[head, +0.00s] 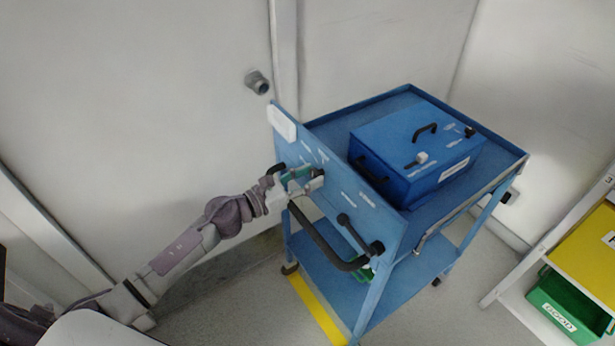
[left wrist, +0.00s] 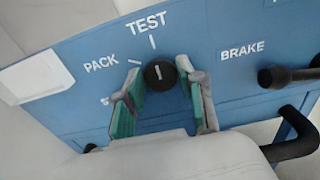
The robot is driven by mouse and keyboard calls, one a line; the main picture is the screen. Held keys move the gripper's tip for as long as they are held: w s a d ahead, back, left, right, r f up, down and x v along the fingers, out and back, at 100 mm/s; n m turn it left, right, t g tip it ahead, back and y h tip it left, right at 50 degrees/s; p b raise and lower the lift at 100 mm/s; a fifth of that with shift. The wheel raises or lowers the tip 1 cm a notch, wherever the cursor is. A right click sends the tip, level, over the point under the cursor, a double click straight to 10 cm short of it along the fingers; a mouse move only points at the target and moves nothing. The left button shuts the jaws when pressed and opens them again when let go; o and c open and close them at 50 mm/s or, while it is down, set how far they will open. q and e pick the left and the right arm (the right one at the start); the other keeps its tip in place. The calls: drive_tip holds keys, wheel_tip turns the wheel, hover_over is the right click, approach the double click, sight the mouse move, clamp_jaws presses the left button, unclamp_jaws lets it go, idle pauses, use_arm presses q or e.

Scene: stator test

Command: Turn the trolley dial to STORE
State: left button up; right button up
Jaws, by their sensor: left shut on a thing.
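The trolley (head: 375,220) is blue, with an upright front panel (left wrist: 75,85) facing me. A black round dial (left wrist: 160,75) on that panel has a white mark pointing roughly up, towards the tick under TEST. PACK is printed to the upper left. A third label lower left is mostly hidden by a finger; only its first letter shows. My left gripper (left wrist: 161,68) is shut on the dial, with one green-padded finger on each side. In the head view the left gripper (head: 306,180) is at the panel and mostly covers the dial. My right gripper is not in view.
A black lever (left wrist: 285,77) sits right of the BRAKE label. A black push handle (head: 325,243) curves out below the panel. A blue box (head: 395,150) with black handles stands on the trolley top. A shelf with a green bin (head: 560,310) is at right.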

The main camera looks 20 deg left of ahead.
use_arm(q)
drive_tip(key=n+p, duration=0.1)
drive_tip(key=n, duration=0.4)
drive_tip(key=shift+w+a+n, duration=0.1)
drive_tip(key=shift+n, duration=0.3)
drive_tip(key=n+p, duration=0.2)
drive_tip(key=n, duration=0.4)
drive_tip(key=n+p, duration=0.2)
drive_tip(key=n, duration=0.4)
drive_tip(key=shift+f+n, duration=0.1)
drive_tip(key=shift+n, duration=0.2)
drive_tip(key=n+p, duration=0.1)
drive_tip(key=n, duration=0.2)
drive_tip(key=shift+f+n+p, duration=0.15)
drive_tip(key=shift+n+p, duration=0.25)
drive_tip(key=shift+n, duration=0.8)
